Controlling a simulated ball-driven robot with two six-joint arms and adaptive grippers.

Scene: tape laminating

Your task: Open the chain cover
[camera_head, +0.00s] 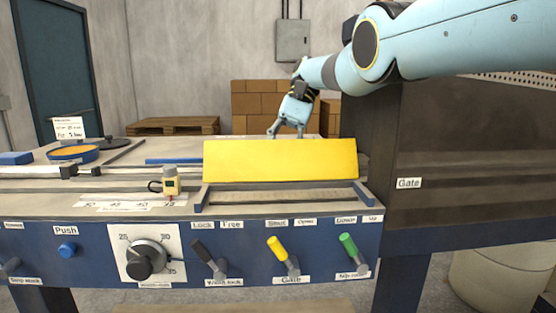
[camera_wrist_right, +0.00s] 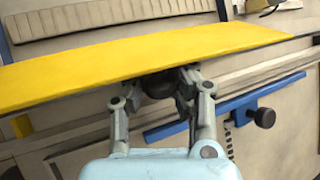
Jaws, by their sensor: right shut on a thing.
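The chain cover is a long yellow panel (camera_head: 280,160) on the machine, tilted up with its broad face toward me. Beneath its front edge a strip of the machine's channel (camera_head: 285,195) shows. My right gripper (camera_head: 287,134) is at the back of the cover's upper edge, near its middle. In the right wrist view the cover (camera_wrist_right: 130,65) lies across the picture, and my right gripper (camera_wrist_right: 158,87) is shut on a round black knob (camera_wrist_right: 158,84) at the cover's edge. The fingertips are partly hidden by the cover. My left gripper is not in view.
The front panel has a dial (camera_head: 146,259), a black lever (camera_head: 208,257), a yellow lever (camera_head: 282,254) and a green lever (camera_head: 353,254). A small yellow device (camera_head: 170,182) stands left of the cover. A dark housing (camera_head: 450,165) rises on the right.

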